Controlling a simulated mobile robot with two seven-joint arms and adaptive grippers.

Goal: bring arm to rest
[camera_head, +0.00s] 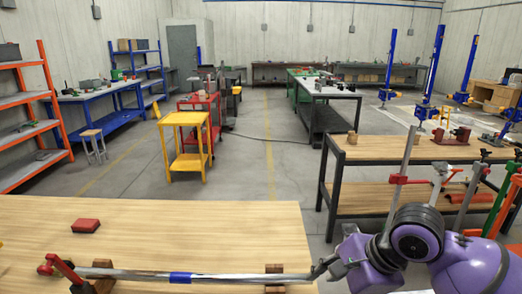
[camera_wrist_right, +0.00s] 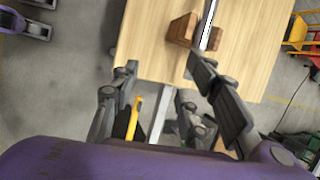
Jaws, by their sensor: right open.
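My right gripper (camera_head: 322,270) is at the right end of the wooden table in the head view, close to the end of a long metal bar (camera_head: 225,277). In the right wrist view my right gripper (camera_wrist_right: 165,82) has its fingers spread with nothing between them. The bar (camera_wrist_right: 209,28) shows there beyond the right-hand finger; whether they touch I cannot tell. The bar has a blue band and a red fitting (camera_head: 62,270) at its left end, and lies across wooden blocks (camera_head: 274,269).
A red block (camera_head: 86,225) lies on the near table (camera_head: 180,216). A second wooden bench (camera_head: 385,149) with tools stands behind my right arm. A yellow cart (camera_head: 186,120) stands beyond on open grey floor. An orange shelf (camera_head: 53,100) stands at the left.

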